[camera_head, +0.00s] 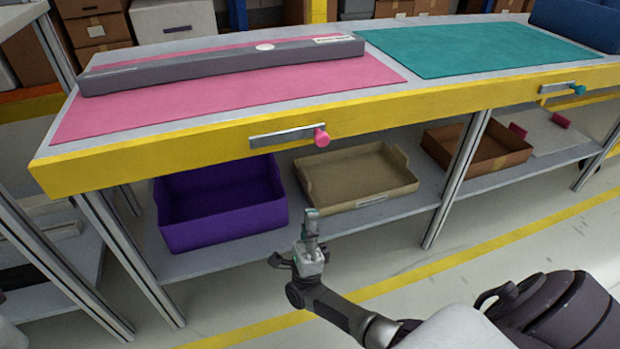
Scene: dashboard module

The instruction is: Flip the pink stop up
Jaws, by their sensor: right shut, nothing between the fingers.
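The pink stop (321,137) is a small pink knob at the right end of a grey metal bar (280,138) on the yellow front edge of the workbench. The bar lies nearly level along the edge. My right gripper (311,214) is shut and empty. It appears below the pink stop in the picture, apart from it, in front of the lower shelf. My left gripper is not in view.
A grey bar-shaped module (220,65) lies on a pink mat (230,105). A teal mat (470,48) and a teal stop (578,90) are to the right. A purple bin (225,218), a tan tray (355,183) and a brown tray (490,160) sit on the lower shelf.

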